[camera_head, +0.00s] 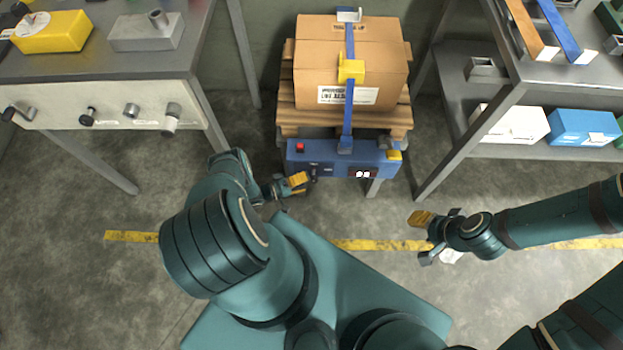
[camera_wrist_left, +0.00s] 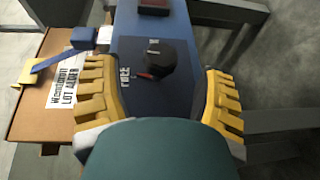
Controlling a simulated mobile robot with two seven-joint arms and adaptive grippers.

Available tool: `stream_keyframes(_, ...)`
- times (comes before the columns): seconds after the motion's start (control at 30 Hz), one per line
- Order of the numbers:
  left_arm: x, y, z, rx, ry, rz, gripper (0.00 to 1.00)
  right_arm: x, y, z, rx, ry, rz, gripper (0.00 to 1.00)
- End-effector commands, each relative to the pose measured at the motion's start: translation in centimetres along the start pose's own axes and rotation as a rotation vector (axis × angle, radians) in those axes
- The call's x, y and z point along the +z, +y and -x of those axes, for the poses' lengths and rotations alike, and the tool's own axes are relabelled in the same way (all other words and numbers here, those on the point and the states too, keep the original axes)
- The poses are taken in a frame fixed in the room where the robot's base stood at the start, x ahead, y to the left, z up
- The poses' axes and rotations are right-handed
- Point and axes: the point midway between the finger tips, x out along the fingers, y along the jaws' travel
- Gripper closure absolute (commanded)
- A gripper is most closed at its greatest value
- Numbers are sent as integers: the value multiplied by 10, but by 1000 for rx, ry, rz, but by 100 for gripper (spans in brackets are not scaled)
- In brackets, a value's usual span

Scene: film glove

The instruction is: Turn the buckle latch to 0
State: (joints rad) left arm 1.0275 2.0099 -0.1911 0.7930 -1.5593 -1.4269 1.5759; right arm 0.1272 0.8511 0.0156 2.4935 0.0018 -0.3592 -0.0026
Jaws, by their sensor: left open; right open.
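A blue strap (camera_head: 347,110) runs over a cardboard box (camera_head: 315,55), with a yellow buckle (camera_head: 351,70) on it. I cannot tell which part is the latch or its reading. The strap's lower end meets a blue control box (camera_head: 325,158) at a grey fitting (camera_head: 345,146). My left gripper (camera_head: 304,184) is open at the control box's left end. In the left wrist view, a black knob (camera_wrist_left: 157,55) with a red pointer stands on the blue panel, beyond and between the open, yellow-padded fingers (camera_wrist_left: 163,100). My right gripper (camera_head: 425,238) is open and empty, well right of the box.
The box sits on a wooden pallet (camera_head: 290,116). The control box has a red button (camera_head: 300,147), a yellow part (camera_head: 394,155) and a lit display (camera_head: 362,174). A workbench (camera_head: 100,72) stands left; shelving (camera_head: 500,97) stands right.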

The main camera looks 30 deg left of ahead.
Motion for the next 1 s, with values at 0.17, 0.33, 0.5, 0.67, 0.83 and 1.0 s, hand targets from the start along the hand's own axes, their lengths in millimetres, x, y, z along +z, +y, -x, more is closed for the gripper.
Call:
stream_keyframes(0.17,0,0,39,-2,1,-1,30,0,0,0,0,0,0,53)
stream_keyframes(0.33,0,0,67,-1,1,-1,30,0,0,0,0,0,0,53)
stream_keyframes(0.5,0,0,82,0,0,-1,30,0,0,0,0,0,0,53)
stream_keyframes(0.67,0,0,85,0,0,-1,30,0,0,0,0,0,0,53)
stream_keyframes(0.83,0,0,85,1,-1,-1,30,0,0,0,0,0,0,53)
stream_keyframes(1.0,1,0,86,-3,12,-21,30,0,0,1,0,0,0,53)
